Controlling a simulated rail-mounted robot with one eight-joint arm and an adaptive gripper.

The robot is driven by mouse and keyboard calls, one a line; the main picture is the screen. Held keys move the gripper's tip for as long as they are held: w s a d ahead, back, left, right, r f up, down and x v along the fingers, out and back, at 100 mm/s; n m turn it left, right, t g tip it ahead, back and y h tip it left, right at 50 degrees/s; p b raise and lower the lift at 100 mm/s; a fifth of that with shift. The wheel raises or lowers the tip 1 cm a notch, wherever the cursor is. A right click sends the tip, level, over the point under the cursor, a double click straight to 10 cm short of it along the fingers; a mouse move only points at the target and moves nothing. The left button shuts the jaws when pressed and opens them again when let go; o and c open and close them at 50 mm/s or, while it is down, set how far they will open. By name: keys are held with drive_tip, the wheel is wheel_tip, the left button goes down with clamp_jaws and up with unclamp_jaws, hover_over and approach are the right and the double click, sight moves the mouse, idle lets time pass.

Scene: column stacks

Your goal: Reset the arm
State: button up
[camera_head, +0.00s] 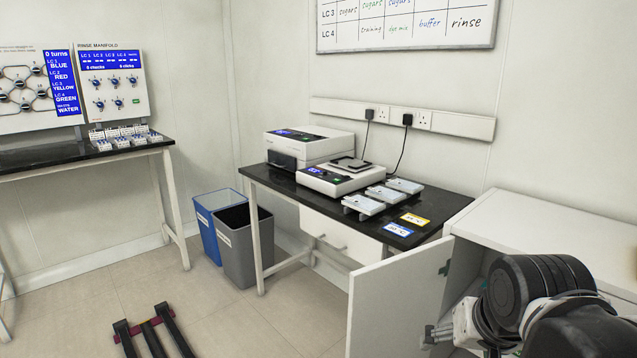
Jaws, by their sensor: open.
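My arm fills the lower right corner, with a large black joint (535,285) and pale links around it. The end of my arm, my gripper (432,335), appears as small grey metal parts left of this joint, by the open cabinet door (392,300). It is small and partly hidden by my arm. Its jaws look apart and I see nothing between them. I cannot tell whether it touches the door.
The white cabinet (520,232) stands open right beside my arm. A black-topped bench (445,205) behind holds instruments, trays and labels. Blue (206,228) and grey (243,250) bins stand left of it. A second bench (60,158) holds panels.

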drive_tip(key=s+a+n+t, duration=0.1)
drive_tip(key=s+a+n, duration=0.1)
drive_tip(key=s, duration=0.2)
wheel_tip(320, 180, up, 13)
drive_tip(key=p, duration=1.3)
drive_tip(key=shift+f, duration=0.15)
